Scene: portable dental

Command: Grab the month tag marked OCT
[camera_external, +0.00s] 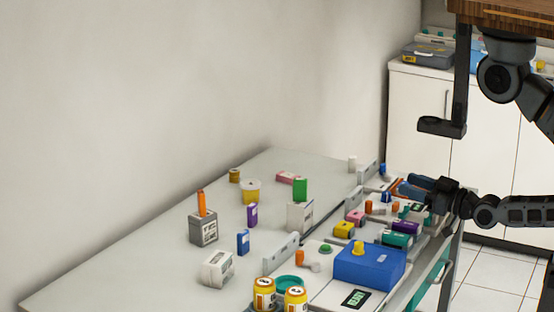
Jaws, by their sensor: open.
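My gripper (416,187) is at the right, above the far right part of the work surface, with its fingers pointing left. It is open, and I see nothing held between its fingers. Several small coloured blocks lie below and beside it, such as a pink one (355,217), a yellow one (344,230), a purple one (405,228) and a teal one (396,240). Their markings are too small to read, so I cannot tell which thing, if any, is the tag marked OCT. The gripper and wrist hide part of the surface behind them.
A blue box (369,267) with a yellow knob stands at the front right, near yellow-labelled jars (264,293). A grey holder (203,230) with an orange item stands at left. The worktop's left part (110,280) is clear. White cabinets (420,115) stand behind.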

